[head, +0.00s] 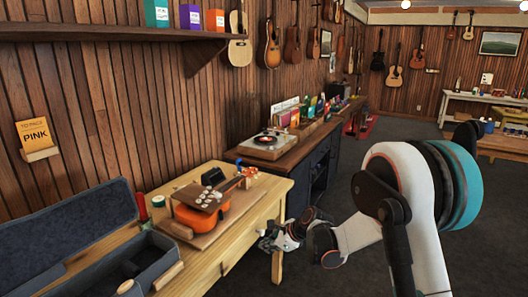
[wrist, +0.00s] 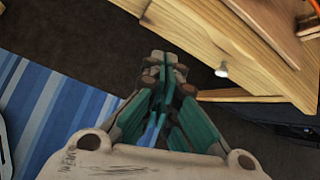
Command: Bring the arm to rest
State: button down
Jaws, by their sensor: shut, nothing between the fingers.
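My gripper (wrist: 165,62) is shut and empty in the wrist view, its green-sided fingers together above the floor. In the head view my gripper (head: 268,240) hangs low beside the right end of the wooden workbench (head: 232,248), partly blurred against the dark floor. My arm reaches down to it from the right side of the picture. In the wrist view the bench edge (wrist: 215,40) runs diagonally at the upper right, close to the fingers. I cannot tell whether they touch it.
An orange ukulele (head: 208,208) lies on the bench. An open blue-grey case (head: 60,240) is at the left. A record player (head: 268,143) stands on the dark cabinet behind. A blue striped rug (wrist: 50,105) covers floor at the wrist view's left. Dark floor (head: 400,135) is free toward the back.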

jog(key=s+d+r+n+t+h, duration=0.1)
jog(key=s+d+r+n+h, duration=0.1)
jog(key=s+d+r+n, duration=0.5)
jog(key=s+d+r+n+h, duration=0.2)
jog(key=s+d+r+n, duration=0.1)
jog(key=s+r, duration=0.75)
jog(key=s+d+n+h, duration=0.1)
jog(key=s+d+n, duration=0.2)
jog(key=s, duration=0.4)
jog(key=s+d+r+n+h, duration=0.1)
jog(key=s+d+n, duration=0.1)
jog(key=s+n, duration=0.2)
jog(key=s+d+n+t+h, duration=0.1)
jog(key=s+d+n, duration=0.2)
jog(key=s, duration=0.7)
jog(key=shift+d+r+n, duration=0.3)
jog(key=shift+d+r, duration=0.05)
jog(key=shift+a, duration=0.1)
